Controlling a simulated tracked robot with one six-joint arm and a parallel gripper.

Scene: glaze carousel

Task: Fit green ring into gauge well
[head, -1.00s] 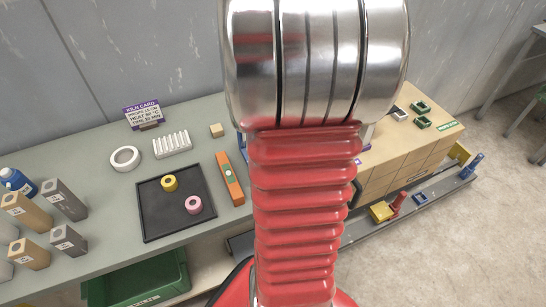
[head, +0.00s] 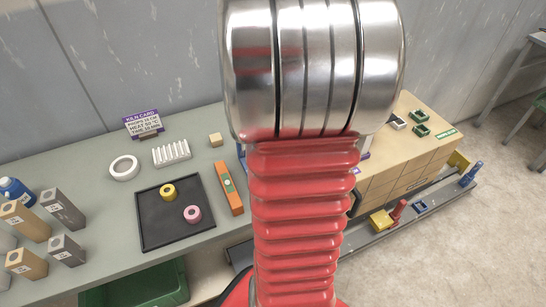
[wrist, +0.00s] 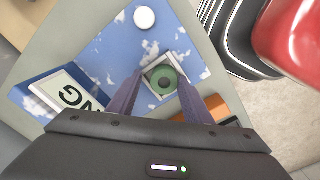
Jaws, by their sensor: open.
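The green ring (wrist: 156,79) shows in the wrist view, between my fingers. It lies within the outline of a square pale-rimmed holder (wrist: 172,58), which looks like the gauge well. I cannot tell how deep the ring sits. My gripper (wrist: 161,78) is open, with one finger on each side of the ring. Whether the fingers touch it is unclear. In the head view my arm hides the ring, the well and the gripper.
A blue cloud-patterned surface (wrist: 112,55) surrounds the well, with a white disc (wrist: 145,18) and a lettered card (wrist: 70,95). A black tray (head: 160,225) holds a yellow ring (head: 168,192) and a pink ring (head: 192,214). An orange level (head: 229,188) lies beside it.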

